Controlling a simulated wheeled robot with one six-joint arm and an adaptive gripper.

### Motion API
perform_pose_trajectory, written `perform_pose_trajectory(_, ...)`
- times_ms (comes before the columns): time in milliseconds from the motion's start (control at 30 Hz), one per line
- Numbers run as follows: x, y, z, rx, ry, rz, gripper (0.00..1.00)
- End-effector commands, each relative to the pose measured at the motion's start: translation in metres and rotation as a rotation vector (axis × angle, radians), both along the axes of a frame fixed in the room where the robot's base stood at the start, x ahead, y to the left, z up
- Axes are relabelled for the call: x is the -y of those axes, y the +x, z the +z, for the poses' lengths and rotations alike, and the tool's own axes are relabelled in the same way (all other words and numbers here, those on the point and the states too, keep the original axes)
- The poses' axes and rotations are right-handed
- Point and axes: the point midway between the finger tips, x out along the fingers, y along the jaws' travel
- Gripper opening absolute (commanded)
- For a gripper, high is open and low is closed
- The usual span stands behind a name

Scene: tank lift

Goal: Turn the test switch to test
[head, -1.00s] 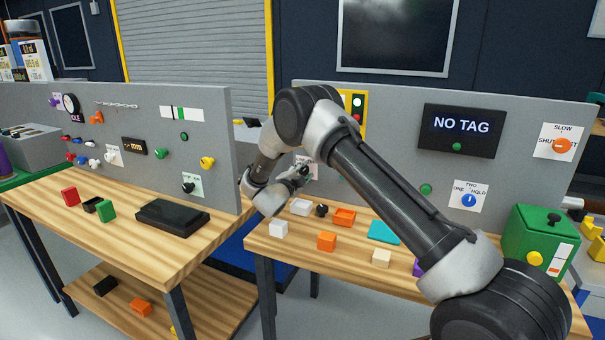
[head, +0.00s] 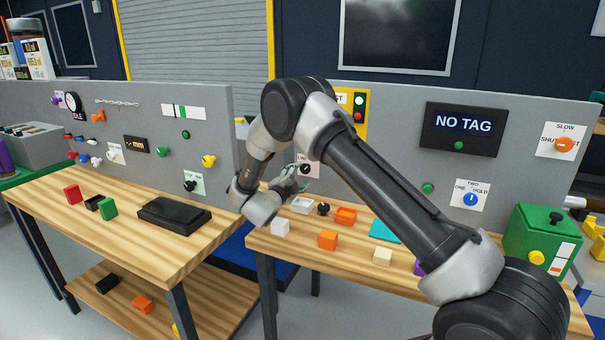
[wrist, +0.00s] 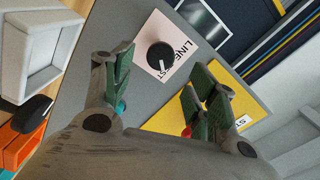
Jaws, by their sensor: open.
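The test switch (wrist: 160,56) is a round black knob on a white label on the grey panel. In the wrist view the label reads LINE, with a partly seen word ending in EST beside it. In the head view the switch (head: 305,169) shows just past my gripper's fingers. My gripper (wrist: 160,82) is open and empty, its fingers on either side of the knob in the wrist view. They appear short of the knob, with no contact visible.
A yellow panel (head: 346,127) with red and green lamps is right of the switch. The right bench (head: 300,252) below holds several small blocks, including a white one (head: 280,227) and an orange one (head: 327,240). The left grey panel (head: 222,135) stands close beside my wrist.

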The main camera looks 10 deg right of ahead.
Motion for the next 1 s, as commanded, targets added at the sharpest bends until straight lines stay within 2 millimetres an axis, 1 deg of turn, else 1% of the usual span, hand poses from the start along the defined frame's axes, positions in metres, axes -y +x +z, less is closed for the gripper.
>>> perform_pose_trajectory(33,-0.008,-0.01,0.0,-0.002,-0.001,0.003,0.58)
perform_pose_trajectory(100,-0.016,-0.021,0.0,0.0,0.0,0.003,0.58)
perform_pose_trajectory(200,-0.026,-0.035,0.0,-0.001,0.0,0.002,0.58)
perform_pose_trajectory(300,-0.032,-0.044,0.0,0.0,0.0,0.001,0.58)
perform_pose_trajectory(500,-0.035,-0.049,0.0,0.0,0.001,-0.001,0.58)
perform_pose_trajectory(700,-0.035,-0.049,0.0,0.0,0.001,0.0,0.58)
perform_pose_trajectory(767,-0.034,-0.047,0.004,-0.004,0.004,0.008,0.58)
perform_pose_trajectory(867,-0.031,-0.036,0.023,-0.029,0.021,0.057,0.58)
perform_pose_trajectory(967,-0.025,-0.019,0.062,-0.085,0.041,0.166,0.58)
perform_pose_trajectory(1000,-0.022,-0.014,0.081,-0.117,0.044,0.223,0.58)
